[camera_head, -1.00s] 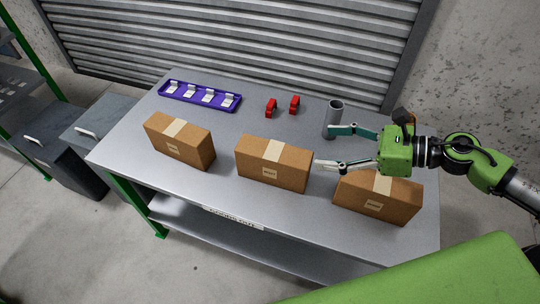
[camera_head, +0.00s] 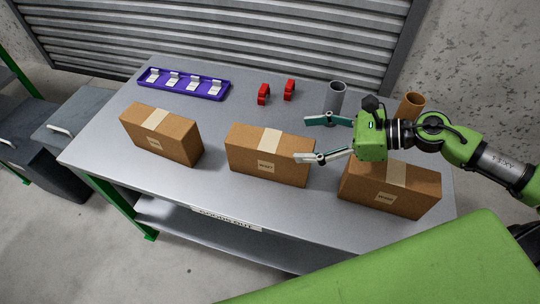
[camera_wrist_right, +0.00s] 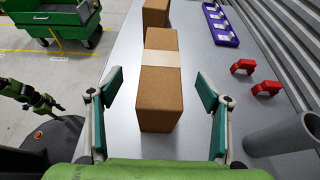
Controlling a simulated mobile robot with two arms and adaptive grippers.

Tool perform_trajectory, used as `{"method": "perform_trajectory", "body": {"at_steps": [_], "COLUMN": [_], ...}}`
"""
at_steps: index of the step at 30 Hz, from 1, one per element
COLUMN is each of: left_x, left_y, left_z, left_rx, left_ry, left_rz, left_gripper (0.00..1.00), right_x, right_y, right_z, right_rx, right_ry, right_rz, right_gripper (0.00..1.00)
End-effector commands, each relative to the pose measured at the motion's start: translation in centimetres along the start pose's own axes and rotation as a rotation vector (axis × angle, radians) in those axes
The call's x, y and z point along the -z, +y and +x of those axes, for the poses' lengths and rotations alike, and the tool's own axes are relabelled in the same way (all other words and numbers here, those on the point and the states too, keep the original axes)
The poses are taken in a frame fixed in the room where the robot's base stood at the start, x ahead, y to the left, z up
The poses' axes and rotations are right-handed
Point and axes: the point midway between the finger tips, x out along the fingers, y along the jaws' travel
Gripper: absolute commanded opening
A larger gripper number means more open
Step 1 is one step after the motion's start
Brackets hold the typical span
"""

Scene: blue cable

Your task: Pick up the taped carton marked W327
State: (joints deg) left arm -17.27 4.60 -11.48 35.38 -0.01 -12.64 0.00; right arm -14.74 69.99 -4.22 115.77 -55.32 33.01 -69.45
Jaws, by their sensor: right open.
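Three brown taped cartons stand in a row on the grey table. The middle carton (camera_head: 245,150) has a pale tape band and a small front label that seems to read W327. The left carton (camera_head: 180,140) and right carton (camera_head: 415,190) look alike; their labels are too small to read surely. My right gripper (camera_head: 304,139) is open and empty at the right end of the middle carton. In the right wrist view the middle carton (camera_wrist_right: 155,103) lies between the spread fingers of this gripper (camera_wrist_right: 160,78), with gaps on both sides. My left gripper does not show clearly in either view.
A grey tube (camera_head: 336,97) stands close behind my right gripper, with a brown cylinder (camera_head: 412,104) farther right. Two red objects (camera_head: 263,94) and a purple tray (camera_head: 185,85) are at the back. The table (camera_head: 105,150) is clear along its front left.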

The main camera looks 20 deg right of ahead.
Motion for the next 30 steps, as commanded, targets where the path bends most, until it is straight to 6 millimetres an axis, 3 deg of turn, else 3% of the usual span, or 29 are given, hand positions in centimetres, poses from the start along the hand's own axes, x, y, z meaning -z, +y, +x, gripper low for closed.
{"method": "perform_trajectory", "body": {"at_steps": [12,20,30], "left_x": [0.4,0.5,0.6], "left_y": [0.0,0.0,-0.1], "left_z": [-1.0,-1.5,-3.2], "left_rx": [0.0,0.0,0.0], "left_ry": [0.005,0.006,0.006], "left_rz": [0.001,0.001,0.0], "left_gripper": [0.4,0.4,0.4], "right_x": [-0.3,-0.1,0.3], "right_y": [-0.1,-0.1,-0.2], "right_z": [4.4,5.8,10.1], "right_rx": [0.002,0.001,0.0], "right_ry": [-0.005,-0.003,-0.004], "right_rz": [0.002,0.002,0.002], "right_gripper": [0.71,0.71,0.71]}}
